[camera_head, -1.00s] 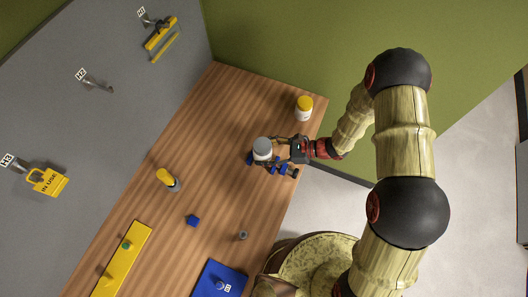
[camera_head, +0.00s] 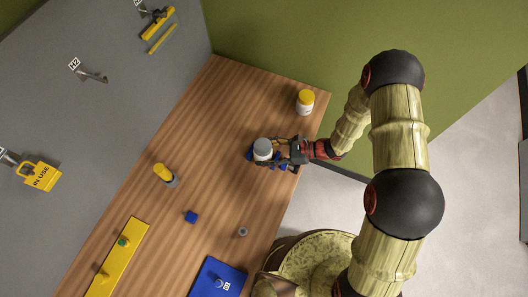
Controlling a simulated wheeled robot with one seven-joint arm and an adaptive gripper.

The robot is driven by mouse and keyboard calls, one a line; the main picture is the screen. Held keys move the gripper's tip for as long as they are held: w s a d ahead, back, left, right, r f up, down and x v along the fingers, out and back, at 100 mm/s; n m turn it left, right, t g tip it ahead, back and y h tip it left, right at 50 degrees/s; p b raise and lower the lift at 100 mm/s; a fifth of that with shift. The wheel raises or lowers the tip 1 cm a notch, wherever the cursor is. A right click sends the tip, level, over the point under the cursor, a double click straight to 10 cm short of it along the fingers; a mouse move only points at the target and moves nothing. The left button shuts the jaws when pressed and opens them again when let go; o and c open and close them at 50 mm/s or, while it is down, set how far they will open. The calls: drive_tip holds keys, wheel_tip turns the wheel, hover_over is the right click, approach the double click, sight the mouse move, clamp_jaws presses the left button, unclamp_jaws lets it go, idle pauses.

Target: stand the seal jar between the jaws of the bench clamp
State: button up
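A white jar with a grey lid (camera_head: 263,149), which I take to be the seal jar, is upright at the tips of my gripper (camera_head: 272,150). The fingers reach it from the right and appear shut on it. The blue bench clamp (camera_head: 249,153) is under and around the jar. Blue parts show to the jar's left and below the fingers; the rest is hidden by the jar and gripper. From this high view I cannot tell whether the jar's base touches the table or hangs just above it.
A white jar with a yellow lid (camera_head: 306,103) stands at the far right corner. A yellow-topped bottle (camera_head: 165,174), a blue cube (camera_head: 191,217), a small grey piece (camera_head: 243,232), a yellow strip (camera_head: 120,258) and a blue plate (camera_head: 207,282) are on the wooden table (camera_head: 220,110).

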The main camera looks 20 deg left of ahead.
drive_tip(key=shift+f+b, duration=0.45)
drive_tip(key=shift+f, duration=0.1)
drive_tip(key=o, duration=1.4)
drive_tip(key=shift+c, duration=0.2)
drive_tip(key=v, duration=1.2)
drive_tip(key=s+d+r+n+h+b, duration=0.2)
drive_tip(key=d+r+n+h+b, duration=0.15)
drive_tip(key=r, duration=0.35)
drive_tip(key=s+d+r+n+h+b, duration=0.1)
drive_tip(key=d+r+n+h+b, duration=0.1)
drive_tip(key=d+r+n+b, duration=0.25)
drive_tip(key=s+d+r+n+t+h+b, duration=0.6)
drive_tip(key=d+r, duration=0.5)
drive_tip(key=d, duration=0.3)
drive_tip(key=s+n+t+h, duration=0.1)
drive_tip(key=s+t, duration=0.1)
drive_tip(key=s, duration=0.1)
drive_tip(key=shift+s+d+r+n+h, duration=0.25)
drive_tip(key=shift+d+r+n+h, duration=0.05)
drive_tip(key=shift+r+h, duration=0.05)
